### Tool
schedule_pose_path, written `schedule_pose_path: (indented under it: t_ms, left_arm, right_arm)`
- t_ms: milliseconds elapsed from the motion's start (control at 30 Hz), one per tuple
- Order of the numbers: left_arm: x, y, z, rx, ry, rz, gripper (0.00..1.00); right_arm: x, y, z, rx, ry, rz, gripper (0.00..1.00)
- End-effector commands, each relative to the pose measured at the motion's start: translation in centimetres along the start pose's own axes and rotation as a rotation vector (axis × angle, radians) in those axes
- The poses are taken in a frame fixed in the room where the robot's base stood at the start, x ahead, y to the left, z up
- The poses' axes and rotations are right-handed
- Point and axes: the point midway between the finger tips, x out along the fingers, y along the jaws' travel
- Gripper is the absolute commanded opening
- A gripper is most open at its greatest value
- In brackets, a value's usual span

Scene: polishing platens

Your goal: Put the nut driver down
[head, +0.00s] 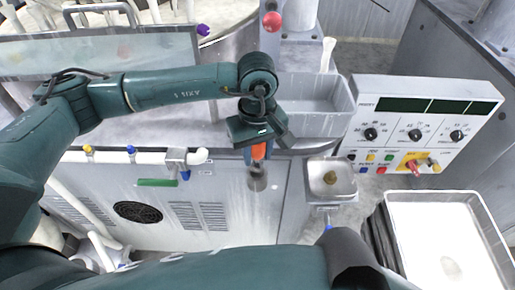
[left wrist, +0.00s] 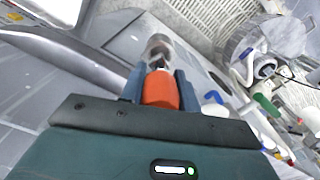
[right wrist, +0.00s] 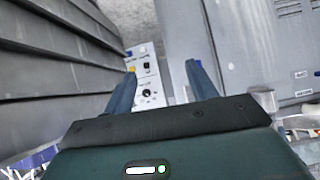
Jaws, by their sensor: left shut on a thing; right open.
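The nut driver (head: 259,152) has an orange handle and a grey metal end. My left gripper (head: 262,141) is shut on its handle and holds it in front of the grey machine's front panel, with the metal end pointing down. In the left wrist view the orange handle (left wrist: 160,90) sits between the fingers (left wrist: 159,78), and the metal socket end sticks out beyond them. My right gripper (right wrist: 162,72) is open with nothing between its fingers.
A grey bin (head: 345,98) stands behind the left gripper. A control panel (head: 425,152) with knobs is at the right. A small metal dish (head: 318,168) holds a brass-coloured piece. A white-floored tray (head: 420,215) lies at the lower right. Pipes and a green-handled valve (head: 157,182) line the machine front.

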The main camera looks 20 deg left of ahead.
Motion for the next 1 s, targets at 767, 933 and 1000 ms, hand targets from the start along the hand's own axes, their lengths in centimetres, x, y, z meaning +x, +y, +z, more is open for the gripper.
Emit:
schedule_pose_path:
  t_ms: [767, 933, 1000]
  left_arm:
    - [1.1, 0.0, 0.0, 0.0, 0.001, 0.001, 0.4]
    - [1.1, 0.0, 0.0, 0.0, 0.001, 0.0, 0.53]
    - [1.1, 0.0, 0.0, 0.0, 0.001, 0.0, 0.53]
  right_arm:
    - [0.7, -0.1, -0.8, -0.023, 0.048, -0.015, 0.57]
    - [0.6, -0.2, -0.4, -0.021, 0.039, -0.017, 0.57]
    - [0.6, -0.3, -0.2, -0.02, 0.035, -0.018, 0.57]
